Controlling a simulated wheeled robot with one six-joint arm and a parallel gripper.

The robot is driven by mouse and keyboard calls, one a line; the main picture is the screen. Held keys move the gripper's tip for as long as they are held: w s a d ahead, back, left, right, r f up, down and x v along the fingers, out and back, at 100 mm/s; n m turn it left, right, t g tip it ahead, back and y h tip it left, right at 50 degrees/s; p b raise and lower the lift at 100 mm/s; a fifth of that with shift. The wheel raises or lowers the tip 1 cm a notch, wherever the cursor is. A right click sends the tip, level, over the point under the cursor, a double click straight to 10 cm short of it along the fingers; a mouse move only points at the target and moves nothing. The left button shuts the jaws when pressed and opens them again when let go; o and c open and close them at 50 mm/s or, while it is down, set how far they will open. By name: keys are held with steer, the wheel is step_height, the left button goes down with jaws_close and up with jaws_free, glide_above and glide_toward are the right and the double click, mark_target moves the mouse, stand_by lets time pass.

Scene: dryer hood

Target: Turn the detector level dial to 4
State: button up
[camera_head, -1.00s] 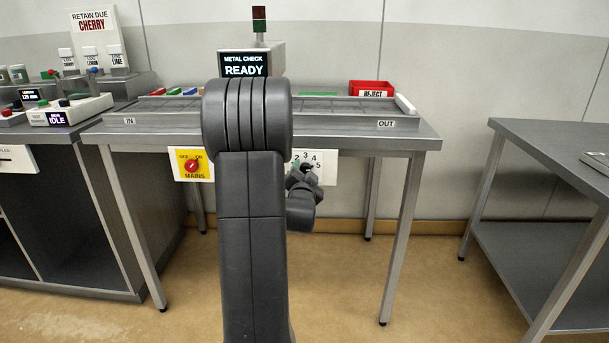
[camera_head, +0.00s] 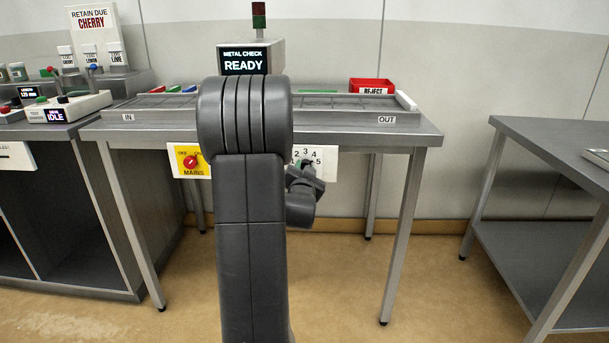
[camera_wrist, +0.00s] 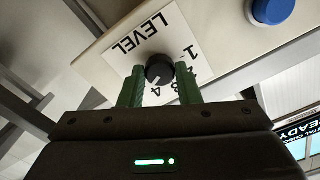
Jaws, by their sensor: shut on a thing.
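The detector level dial is a black round knob (camera_wrist: 159,68) on a white plate (camera_wrist: 122,62) marked LEVEL, seen upside down in the wrist view. Its white pointer mark points down-left in that view, near the 4; the exact setting is hard to tell. My gripper (camera_wrist: 159,78) has its green fingers on either side of the knob and is shut on it. In the head view the dial plate (camera_head: 329,167) hangs on the front of the metal-check table. My gripper (camera_head: 308,172) is in front of it and hides the knob and part of the scale.
The red MAINS switch (camera_head: 190,161) on a yellow plate is left of the dial. A blue button (camera_wrist: 271,9) is near the dial in the wrist view. The READY display (camera_head: 244,61) and red reject bin (camera_head: 371,85) are on the table (camera_head: 415,134). A side table (camera_head: 550,140) stands right.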

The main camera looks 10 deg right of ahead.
steer(key=n+b, duration=0.2)
steer(key=n, duration=0.3)
steer(key=shift+n, duration=0.3)
stand_by(0.4)
steer(key=o, duration=1)
steer(key=p+v, duration=0.1)
steer(key=v, duration=1.2)
steer(key=shift+s+a, duration=0.1)
steer(key=shift+s, duration=0.3)
steer(key=shift+w, duration=0.15)
